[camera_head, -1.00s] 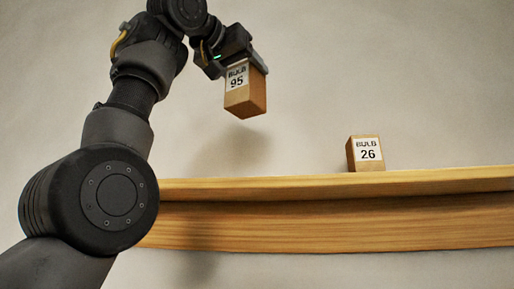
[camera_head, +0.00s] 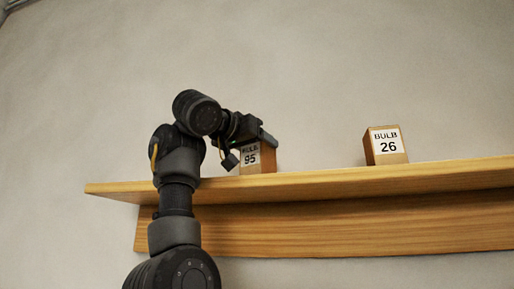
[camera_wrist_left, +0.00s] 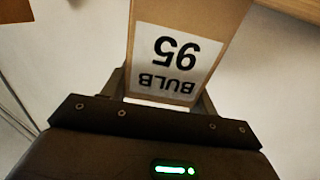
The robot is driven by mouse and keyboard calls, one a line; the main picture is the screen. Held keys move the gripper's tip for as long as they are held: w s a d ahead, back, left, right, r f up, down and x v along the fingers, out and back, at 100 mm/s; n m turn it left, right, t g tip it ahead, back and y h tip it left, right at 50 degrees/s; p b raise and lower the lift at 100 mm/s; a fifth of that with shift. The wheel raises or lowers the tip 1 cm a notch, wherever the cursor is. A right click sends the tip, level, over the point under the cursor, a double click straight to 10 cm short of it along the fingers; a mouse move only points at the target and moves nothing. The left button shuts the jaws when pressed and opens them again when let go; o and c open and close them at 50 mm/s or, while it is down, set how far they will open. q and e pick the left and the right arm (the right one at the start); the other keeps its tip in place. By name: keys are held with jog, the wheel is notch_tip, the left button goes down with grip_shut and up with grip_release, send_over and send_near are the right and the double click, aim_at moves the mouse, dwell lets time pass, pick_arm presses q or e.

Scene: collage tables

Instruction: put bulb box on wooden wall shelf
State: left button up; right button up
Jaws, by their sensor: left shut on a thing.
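A brown bulb box labelled "BULB 95" (camera_head: 262,160) is at the top of the wooden wall shelf (camera_head: 330,184), left of its middle. My left gripper (camera_head: 255,138) is shut on the upper part of this box. In the left wrist view the box (camera_wrist_left: 195,22) sits between the fingers with its white label upside down. The box looks upright; its bottom is at the shelf's front edge line, and I cannot tell whether it touches the shelf. My right gripper is not in view.
A second bulb box labelled "BULB 26" (camera_head: 386,146) stands on the shelf to the right. Free shelf length lies between the two boxes and at the right end. The plain wall is behind.

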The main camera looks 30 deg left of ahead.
pick_arm(q)
jog(key=shift+s+f, duration=0.15)
jog(key=shift+s+d, duration=0.15)
jog(key=shift+s, duration=0.4)
jog(key=shift+s+r, duration=0.1)
jog(key=shift+r, duration=0.1)
jog(key=shift+f, duration=0.15)
jog(key=o, duration=0.5)
jog(key=shift+w+f, duration=0.1)
jog(key=shift+w, duration=0.15)
jog(key=o, duration=0.5)
jog(key=shift+w, duration=0.15)
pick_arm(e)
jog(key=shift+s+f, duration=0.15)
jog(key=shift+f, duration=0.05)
pick_arm(q)
jog(key=shift+s, duration=0.2)
